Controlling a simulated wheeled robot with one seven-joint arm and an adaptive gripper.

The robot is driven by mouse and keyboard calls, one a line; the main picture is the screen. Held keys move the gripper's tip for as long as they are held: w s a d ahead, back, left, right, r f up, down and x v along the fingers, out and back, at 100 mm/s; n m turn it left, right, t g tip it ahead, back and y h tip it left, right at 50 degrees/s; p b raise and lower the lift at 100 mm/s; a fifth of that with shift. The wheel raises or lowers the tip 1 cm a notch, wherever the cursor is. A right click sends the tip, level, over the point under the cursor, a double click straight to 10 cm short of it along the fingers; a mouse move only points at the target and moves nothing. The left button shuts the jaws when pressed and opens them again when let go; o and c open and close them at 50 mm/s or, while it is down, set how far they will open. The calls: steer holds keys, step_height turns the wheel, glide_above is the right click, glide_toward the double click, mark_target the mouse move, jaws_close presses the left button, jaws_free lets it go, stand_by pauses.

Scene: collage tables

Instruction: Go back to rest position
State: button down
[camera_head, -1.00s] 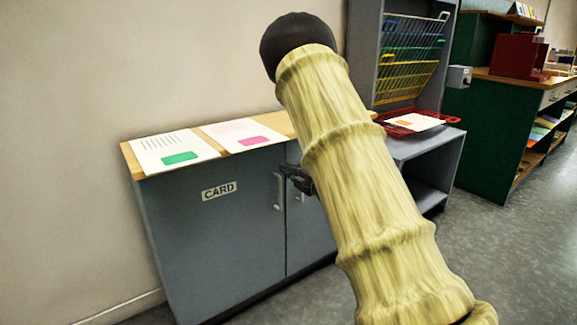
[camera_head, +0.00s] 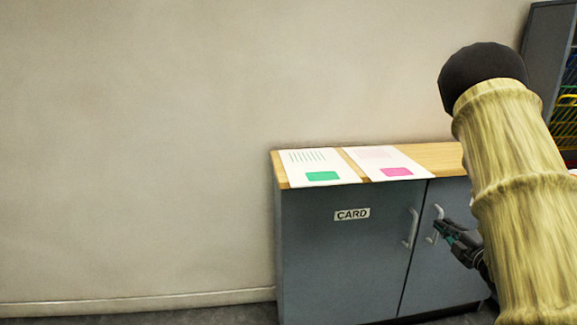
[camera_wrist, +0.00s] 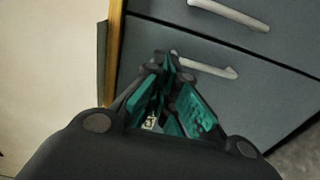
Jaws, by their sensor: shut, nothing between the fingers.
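My gripper (camera_head: 446,230) shows at the right of the head view, in front of the right door of a grey cabinet and close to its handle. I cannot tell whether it touches the handle. In the wrist view my gripper (camera_wrist: 167,60) has its dark and teal fingers together at the tips, with nothing held. My arm covers the right end of the cabinet in the head view.
The grey cabinet (camera_head: 345,265), labelled CARD, has a wooden top with a green-marked sheet (camera_head: 318,167) and a pink-marked sheet (camera_head: 388,163). Its door handles (camera_wrist: 205,66) stick out near my fingers. A grey rack (camera_head: 548,65) stands at right. Bare wall fills the left.

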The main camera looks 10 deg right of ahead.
steer(key=s+a+f+m+g, duration=0.3)
steer(key=a+f, duration=0.2)
steer(key=f, duration=0.5)
steer(key=s+a+f+m+g+h, duration=0.15)
steer(key=s+a+f+m, duration=0.3)
steer(key=f, duration=0.45)
steer(key=s+a+f+m+g, duration=0.3)
steer(key=a+f, duration=0.3)
steer(key=f, duration=0.4)
steer(key=s+a+f+m+g+y, duration=0.1)
steer(key=s+a+f+m+g, duration=0.2)
steer(key=s+a+f, duration=0.5)
steer(key=s+a+f+m+g, duration=0.15)
steer(key=s+a+g, duration=0.3)
steer(key=s, duration=0.75)
steer(key=s+a+f+m+g+y, duration=0.1)
steer(key=s+a+f+m+g, duration=0.2)
steer(key=s+a+f, duration=0.5)
step_height(320, 180, up, 34)
steer(key=s+p, duration=0.2)
steer(key=p, duration=2.8)
steer(key=shift+s+d+f, duration=0.15)
steer(key=shift+d+f, duration=0.05)
steer(key=shift+d, duration=0.25)
steer(key=shift+h, duration=0.25)
